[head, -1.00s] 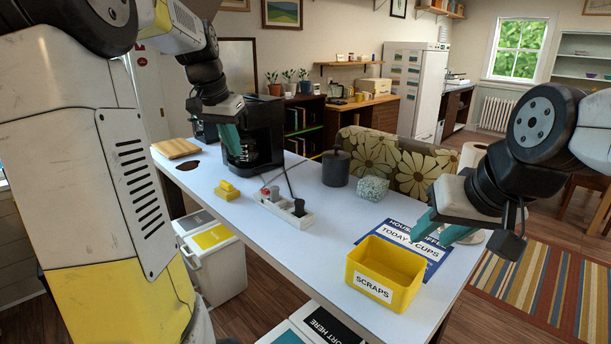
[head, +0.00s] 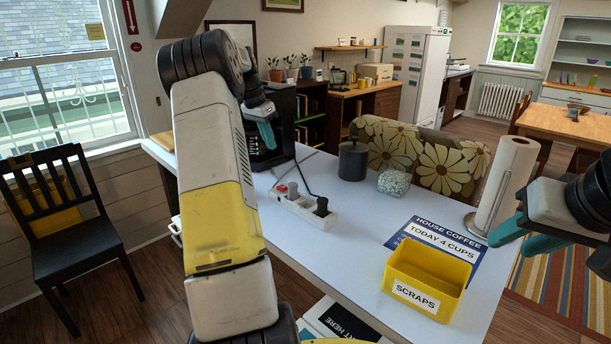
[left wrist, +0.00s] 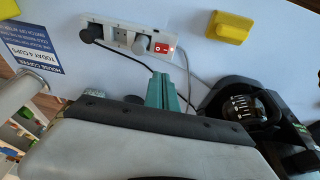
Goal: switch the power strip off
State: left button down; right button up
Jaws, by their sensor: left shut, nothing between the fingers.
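The white power strip (head: 310,209) lies on the light tabletop, with a dark plug (head: 321,206) and a grey plug (head: 292,190) in it. It shows again in the left wrist view (left wrist: 122,40), where its red rocker switch (left wrist: 162,48) sits at the right end, beside the grey plug. The rocker's tilt is too small to tell. My left gripper (head: 266,134) is shut and empty, apart from the strip; its teal fingers (left wrist: 162,90) show below the switch in the wrist view. My right gripper (head: 520,237) is open and empty, right of the yellow scraps bin.
The black coffee machine (head: 283,125) is behind my left gripper. A yellow object (left wrist: 230,27) lies near the strip.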

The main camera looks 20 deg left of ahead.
pick_arm(q)
send_over(284, 186)
jog(key=f, duration=1.2)
jog(key=shift+s+a, duration=0.35)
jog(key=shift+a, duration=0.05)
jog(key=shift+d+f, duration=0.1)
jog(key=shift+f, duration=0.65)
